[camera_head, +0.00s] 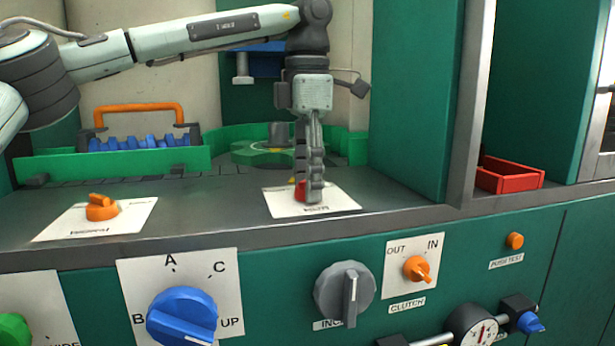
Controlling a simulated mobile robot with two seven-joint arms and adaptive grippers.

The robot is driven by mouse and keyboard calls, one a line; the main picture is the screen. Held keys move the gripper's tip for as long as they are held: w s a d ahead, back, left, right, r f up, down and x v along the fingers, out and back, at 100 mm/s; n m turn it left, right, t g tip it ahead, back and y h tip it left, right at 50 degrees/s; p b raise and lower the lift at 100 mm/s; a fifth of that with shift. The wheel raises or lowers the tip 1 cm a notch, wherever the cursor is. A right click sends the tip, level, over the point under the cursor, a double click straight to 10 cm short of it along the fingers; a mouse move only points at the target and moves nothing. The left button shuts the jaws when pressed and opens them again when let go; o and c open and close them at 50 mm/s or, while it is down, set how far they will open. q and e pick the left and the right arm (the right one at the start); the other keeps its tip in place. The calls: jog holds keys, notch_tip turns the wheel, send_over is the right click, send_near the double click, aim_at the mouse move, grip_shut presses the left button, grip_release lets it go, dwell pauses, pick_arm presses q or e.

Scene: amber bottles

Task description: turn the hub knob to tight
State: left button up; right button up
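A red knob (301,191) sits on a white label plate (340,200) on the grey worktop, in the middle of the view. The plate's lettering is upside down and partly covered, so I cannot read it surely. My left gripper (309,194) points straight down over the red knob, with its fingers at knob height. The fingers hide most of the knob, including its right side and any pointer. They line up nearly one behind the other, so I cannot tell whether they grip it. My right gripper is not in view.
An orange knob (102,208) stands on another plate at left. A blue rack with an orange handle (138,108) is behind. The front panel carries a blue dial (182,315), a grey dial (344,291) and an orange clutch knob (417,269). A green upright panel (415,100) rises at right.

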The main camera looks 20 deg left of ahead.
pick_arm(q)
jog(key=c, duration=0.9)
jog(key=shift+o, duration=0.2)
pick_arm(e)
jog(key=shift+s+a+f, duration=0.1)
pick_arm(q)
jog(key=shift+n, duration=0.3)
jog(key=n, duration=0.5)
jog(key=shift+n, duration=0.3)
jog(key=n, duration=0.6)
jog(key=shift+p, duration=0.3)
jog(key=n, duration=0.4)
jog(key=shift+n, duration=0.9)
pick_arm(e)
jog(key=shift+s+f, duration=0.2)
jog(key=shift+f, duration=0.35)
